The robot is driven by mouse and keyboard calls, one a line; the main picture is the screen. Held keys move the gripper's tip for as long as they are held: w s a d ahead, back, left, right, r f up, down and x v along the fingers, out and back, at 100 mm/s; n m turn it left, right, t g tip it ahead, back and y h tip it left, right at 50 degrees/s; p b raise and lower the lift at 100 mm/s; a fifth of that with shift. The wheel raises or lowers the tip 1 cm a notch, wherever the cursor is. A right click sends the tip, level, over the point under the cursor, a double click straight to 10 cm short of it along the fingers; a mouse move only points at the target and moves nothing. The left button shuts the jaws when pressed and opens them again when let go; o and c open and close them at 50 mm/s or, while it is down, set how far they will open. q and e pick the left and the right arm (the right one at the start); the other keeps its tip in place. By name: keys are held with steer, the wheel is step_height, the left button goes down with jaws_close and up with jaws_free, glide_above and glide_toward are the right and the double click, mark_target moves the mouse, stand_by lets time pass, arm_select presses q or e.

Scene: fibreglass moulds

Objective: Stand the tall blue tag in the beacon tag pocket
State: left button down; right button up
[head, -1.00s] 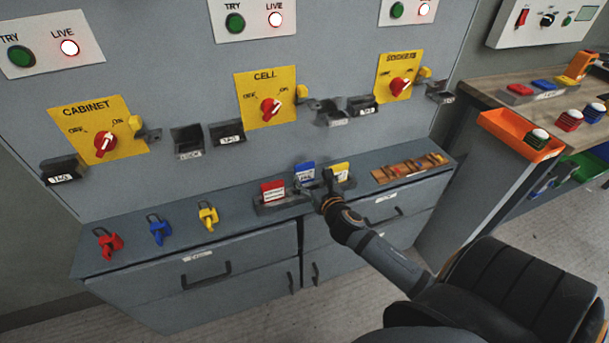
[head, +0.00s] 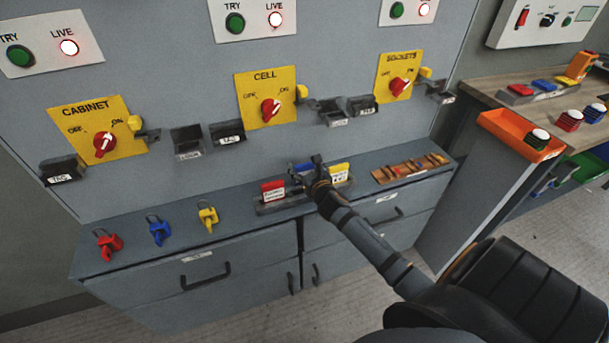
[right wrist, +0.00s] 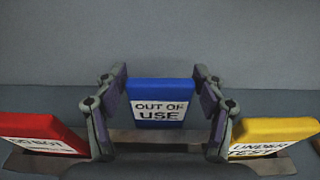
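A blue tag reading "OUT OF USE" (right wrist: 160,103) stands upright in a rack (head: 268,208) on the cabinet ledge, between a red tag (head: 272,190) and a yellow tag (head: 339,172). In the head view the blue tag (head: 303,167) is partly hidden by my right gripper (head: 309,168). In the right wrist view my right gripper (right wrist: 160,80) is open, one finger on each side of the blue tag, with a gap on both sides. My left gripper is not in view. I cannot tell which pocket is the beacon's.
Small dark pockets (head: 187,143) are mounted on the panel beside the yellow CABINET, CELL and SOCKETS switch plates. Red, blue and yellow padlocks (head: 159,231) lie on the ledge at left. Other coloured tags (head: 542,85) lie on the bench.

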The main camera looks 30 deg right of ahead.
steer(key=c, duration=0.5)
steer(key=shift+r, duration=0.35)
step_height(320, 180, up, 2)
steer(key=shift+r+p, duration=0.25)
steer(key=shift+p, duration=0.4)
steer(key=s+a+r+p, duration=0.1)
steer(key=s+a+r, duration=0.1)
steer(key=s+r, duration=0.3)
steer(key=s+a+r+p, duration=0.1)
steer(key=s+r, duration=0.3)
steer(key=s, duration=0.4)
steer(key=shift+a+r+p, duration=0.4)
steer(key=shift+a, duration=0.5)
